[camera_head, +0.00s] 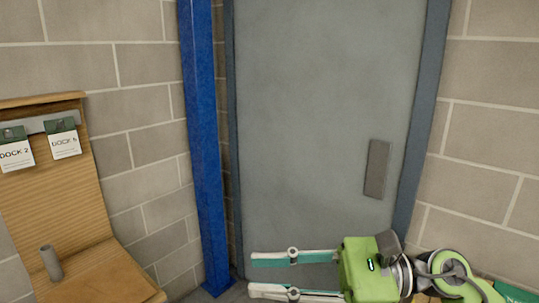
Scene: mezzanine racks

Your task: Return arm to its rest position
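My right gripper (253,274) is at the bottom of the head view, with its fingers pointing left. It has a green body and two pale fingers with teal pads. The fingers are parallel and clearly apart, and nothing shows between them. The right arm comes in from the lower right corner, in front of the lower part of a grey door (310,120). My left gripper and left arm are out of view.
A wooden board (50,200) at the left holds a "DOCK 2" card (15,152) and a "DOCK 6" card (65,144). A grey peg (51,262) stands on its ledge. A blue post (205,140) rises beside the door. Block walls (490,150) flank it.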

